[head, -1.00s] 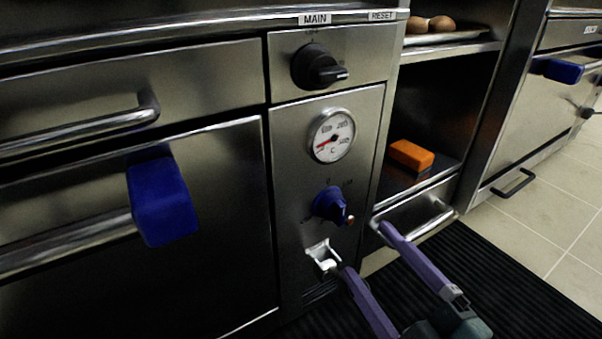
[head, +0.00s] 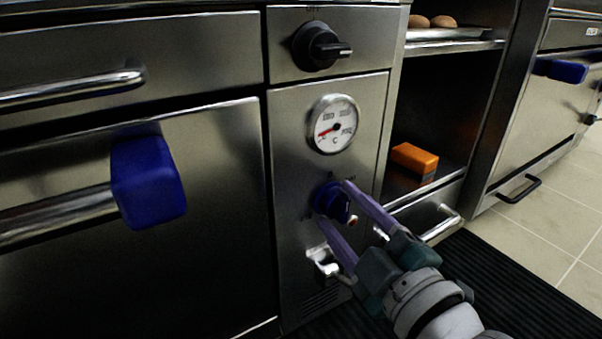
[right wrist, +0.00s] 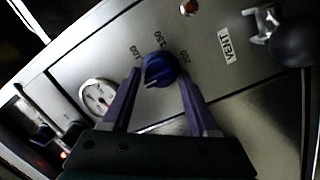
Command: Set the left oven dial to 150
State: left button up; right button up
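The blue oven dial (head: 329,199) is on the narrow steel panel below the round gauge (head: 333,124). In the right wrist view the dial (right wrist: 160,67) has the marks 100, 150 and 200 around it. A pale mark shows on the dial's side away from the 150. My right gripper (head: 335,202) is open, with one purple finger on either side of the dial. The right wrist view also shows the two fingers (right wrist: 160,73) around it; I cannot tell whether they touch it. My left gripper is not in view.
A black knob (head: 320,46) is above the gauge. A white metal fitting (head: 322,262) is just below the dial, close to my lower finger. The blue-ended oven handle (head: 147,182) sticks out at left. An orange block (head: 414,158) lies on the shelf at right.

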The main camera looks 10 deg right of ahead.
grip_shut()
